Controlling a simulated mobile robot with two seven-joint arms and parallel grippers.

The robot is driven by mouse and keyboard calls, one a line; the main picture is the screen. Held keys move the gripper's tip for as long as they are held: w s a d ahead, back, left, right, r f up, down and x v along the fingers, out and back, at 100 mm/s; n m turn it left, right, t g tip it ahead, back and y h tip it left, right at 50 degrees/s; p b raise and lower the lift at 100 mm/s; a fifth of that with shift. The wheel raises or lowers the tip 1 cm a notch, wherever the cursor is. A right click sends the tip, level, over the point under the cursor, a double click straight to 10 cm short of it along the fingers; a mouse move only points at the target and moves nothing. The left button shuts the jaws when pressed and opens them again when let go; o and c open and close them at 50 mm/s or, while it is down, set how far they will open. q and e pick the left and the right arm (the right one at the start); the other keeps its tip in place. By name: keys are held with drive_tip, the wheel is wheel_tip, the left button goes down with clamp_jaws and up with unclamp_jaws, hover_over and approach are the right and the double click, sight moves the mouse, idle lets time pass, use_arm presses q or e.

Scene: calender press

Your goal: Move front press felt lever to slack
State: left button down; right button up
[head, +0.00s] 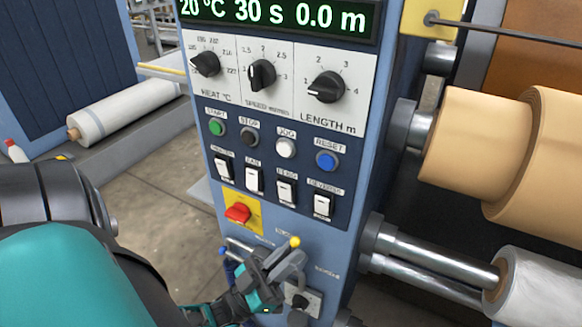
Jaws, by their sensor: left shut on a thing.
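My left gripper (265,268) is at the lower part of the blue press panel, below the red switch. It is shut on a lever there, which the fingers mostly hide. A yellow ball knob (295,242) shows at the upper right of the fingers, and looks like the end of that lever. A blue part (226,254) shows just left of the fingers; I cannot tell if it is a second lever's knob. The small labels beside the levers are too small to read, and the slack mark cannot be made out. My right gripper is not in view.
Above are a red switch on a yellow plate (238,212), a row of white rocker switches (254,179), buttons, three dials and a green display (280,14). A small dial plate (303,300) is below right. Tan rollers (540,150) and metal shafts (435,262) stand right.

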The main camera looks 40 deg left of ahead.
use_arm(q)
drive_tip(key=shift+w+r+n, duration=0.1)
drive_tip(key=shift+w+n, duration=0.1)
drive_tip(key=shift+n, duration=0.1)
drive_tip(key=c, duration=1.4)
unclamp_jaws()
drive_tip(key=b+v, duration=0.1)
drive_tip(key=v, duration=1.2)
drive_tip(key=shift+d, duration=0.1)
drive_tip(key=shift+w+r, duration=0.1)
